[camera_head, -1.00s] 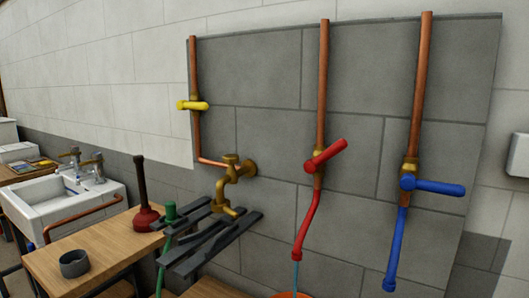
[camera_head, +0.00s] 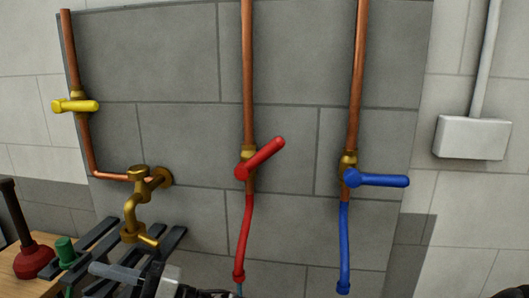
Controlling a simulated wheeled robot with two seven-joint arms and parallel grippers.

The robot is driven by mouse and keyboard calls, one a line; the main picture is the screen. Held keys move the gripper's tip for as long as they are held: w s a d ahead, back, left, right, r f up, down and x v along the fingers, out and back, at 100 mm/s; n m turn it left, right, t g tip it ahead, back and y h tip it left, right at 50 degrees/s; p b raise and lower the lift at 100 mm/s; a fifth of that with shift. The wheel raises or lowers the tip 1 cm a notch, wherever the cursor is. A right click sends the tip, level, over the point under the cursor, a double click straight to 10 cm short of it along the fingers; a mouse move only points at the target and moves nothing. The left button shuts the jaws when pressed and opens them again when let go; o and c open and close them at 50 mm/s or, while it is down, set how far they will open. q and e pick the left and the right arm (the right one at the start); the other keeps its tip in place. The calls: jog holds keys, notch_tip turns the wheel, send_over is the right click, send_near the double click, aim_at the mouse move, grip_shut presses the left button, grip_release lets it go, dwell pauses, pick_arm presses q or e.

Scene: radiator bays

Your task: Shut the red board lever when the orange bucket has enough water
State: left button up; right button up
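The red lever (camera_head: 262,157) sits on the middle copper pipe of the grey board. It slants up to the right, at an angle to the pipe. The red hose (camera_head: 242,235) hangs below it, with a short bit of blue-green water (camera_head: 239,289) at its mouth. The orange bucket is out of view below the frame, so its water level cannot be seen. Grey and dark parts, seemingly of my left arm, show at the bottom left; no fingertips can be made out. No gripper is near the red lever. My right gripper is not seen.
The blue lever (camera_head: 378,180) lies nearly level on the right pipe, the yellow lever (camera_head: 75,106) level on the left one. A brass tap (camera_head: 137,205) stands out over dark slats (camera_head: 168,245). A red plunger (camera_head: 34,260) stands at left. A white box (camera_head: 473,138) is on the wall.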

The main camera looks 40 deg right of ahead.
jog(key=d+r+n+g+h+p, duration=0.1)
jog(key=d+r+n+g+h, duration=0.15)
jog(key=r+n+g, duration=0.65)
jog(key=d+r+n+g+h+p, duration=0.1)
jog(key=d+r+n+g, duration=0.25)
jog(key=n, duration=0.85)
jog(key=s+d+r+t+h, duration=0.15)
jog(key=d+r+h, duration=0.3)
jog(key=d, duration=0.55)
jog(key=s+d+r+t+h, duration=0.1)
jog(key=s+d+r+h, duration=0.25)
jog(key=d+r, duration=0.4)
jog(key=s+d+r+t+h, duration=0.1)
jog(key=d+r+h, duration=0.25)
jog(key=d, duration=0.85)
jog(key=b, duration=0.4)
send_over(266, 154)
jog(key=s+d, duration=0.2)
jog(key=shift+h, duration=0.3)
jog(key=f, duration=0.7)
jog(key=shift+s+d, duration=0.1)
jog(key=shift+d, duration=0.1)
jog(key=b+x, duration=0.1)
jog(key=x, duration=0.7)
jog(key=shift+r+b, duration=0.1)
jog(key=shift+b, duration=0.25)
pick_arm(q)
jog(key=shift+w+d+f, duration=0.25)
jog(key=shift+w+f, duration=0.15)
jog(key=shift+w, duration=0.1)
